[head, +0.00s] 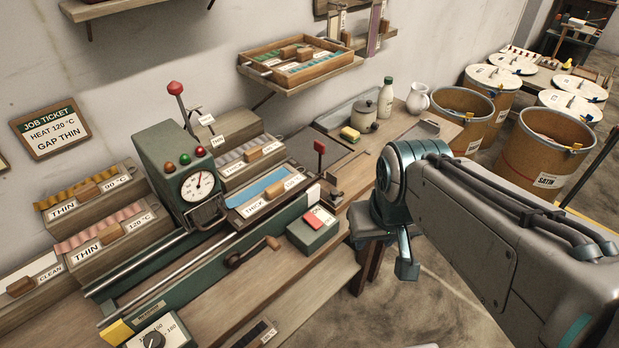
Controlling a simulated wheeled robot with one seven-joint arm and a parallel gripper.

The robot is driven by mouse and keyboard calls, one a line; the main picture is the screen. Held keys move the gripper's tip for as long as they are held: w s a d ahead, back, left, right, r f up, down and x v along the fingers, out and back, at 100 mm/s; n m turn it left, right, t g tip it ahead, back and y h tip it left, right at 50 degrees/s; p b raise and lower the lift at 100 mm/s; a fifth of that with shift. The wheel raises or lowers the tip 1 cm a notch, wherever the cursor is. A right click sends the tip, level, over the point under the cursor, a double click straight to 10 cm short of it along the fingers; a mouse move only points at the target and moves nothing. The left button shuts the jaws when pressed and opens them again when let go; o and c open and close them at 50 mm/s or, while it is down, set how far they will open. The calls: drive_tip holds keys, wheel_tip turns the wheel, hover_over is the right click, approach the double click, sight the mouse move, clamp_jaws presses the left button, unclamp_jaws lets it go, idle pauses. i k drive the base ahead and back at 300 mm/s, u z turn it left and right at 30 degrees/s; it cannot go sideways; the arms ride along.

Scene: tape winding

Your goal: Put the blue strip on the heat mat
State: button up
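The blue strip (260,187) lies flat in a wooden tray labelled THICK, behind the green winding machine's rails and right of its dial. No mat is labelled as the heat mat; a dark flat panel (318,150) on the bench, left of the sponge, may be it, but I cannot tell. My gripper (388,258) hangs at the end of my arm on the right, in front of the bench's edge and well apart from the strip. A teal finger shows, but my arm partly hides the gripper and its opening is unclear.
Wooden trays (100,240) stand at left. Drums (545,165) stand right. The job ticket (50,128) reads "HEAT 120 °C, GAP THIN".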

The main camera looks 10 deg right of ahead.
sight(304, 153)
drive_tip(key=z, duration=0.7)
drive_tip(key=k, duration=0.95)
drive_tip(key=z, duration=0.8)
drive_tip(key=i, duration=1.05)
drive_tip(key=u, duration=0.7)
drive_tip(key=i, duration=0.9)
drive_tip(key=u, duration=1.35)
drive_tip(key=i, duration=0.35)
drive_tip(key=u, duration=0.25)
